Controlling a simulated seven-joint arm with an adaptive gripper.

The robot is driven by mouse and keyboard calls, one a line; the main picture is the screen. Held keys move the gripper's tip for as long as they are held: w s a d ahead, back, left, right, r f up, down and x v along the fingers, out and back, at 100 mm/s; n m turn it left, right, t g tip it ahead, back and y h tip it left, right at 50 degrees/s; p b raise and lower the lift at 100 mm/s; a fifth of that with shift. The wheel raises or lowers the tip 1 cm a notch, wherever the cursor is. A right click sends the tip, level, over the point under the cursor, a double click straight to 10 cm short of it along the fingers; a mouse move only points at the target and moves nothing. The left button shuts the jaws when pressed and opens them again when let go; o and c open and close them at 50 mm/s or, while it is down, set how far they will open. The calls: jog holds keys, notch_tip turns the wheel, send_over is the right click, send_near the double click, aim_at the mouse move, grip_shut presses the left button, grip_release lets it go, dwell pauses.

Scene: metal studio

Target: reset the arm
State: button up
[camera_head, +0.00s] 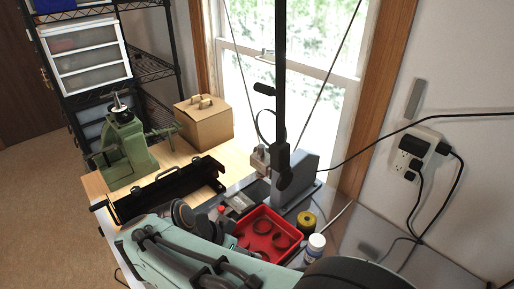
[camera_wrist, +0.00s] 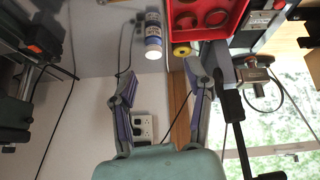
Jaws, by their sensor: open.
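My gripper (camera_wrist: 160,82) shows in the wrist view with its two fingers spread wide apart. It is open, and nothing is between the fingertips. Its grey-green body fills the bottom middle of that view. In the head view, my pale teal arm (camera_head: 185,254) lies across the bottom, in front of the table's near side. I cannot make out the fingers in the head view.
A red tray (camera_head: 243,217) holding dark rings, a yellow roll (camera_head: 305,223) and a white bottle (camera_head: 315,248) stand close beyond my arm. A black open case (camera_head: 165,192), green machine (camera_head: 125,150) and cardboard box (camera_head: 205,125) stand farther back. A black upright post (camera_head: 281,90) rises behind the tray.

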jog(key=s+d+r+m+g+y, duration=0.1)
jog(key=s+d+r, duration=0.15)
jog(key=d, duration=0.55)
jog(key=s+d+r+y, duration=0.15)
jog(key=s+d, duration=0.25)
jog(key=d, duration=0.4)
jog(key=s+a+f+n+g+y, duration=0.1)
jog(key=s+n, duration=0.3)
jog(key=s, duration=0.1)
jog(key=s+a+f+n+g+y, duration=0.2)
jog(key=s+n, duration=0.3)
jog(key=s, duration=0.1)
jog(key=shift+s+a+f+g, duration=0.15)
jog(key=shift+f+g, duration=0.1)
jog(key=shift+g, duration=0.05)
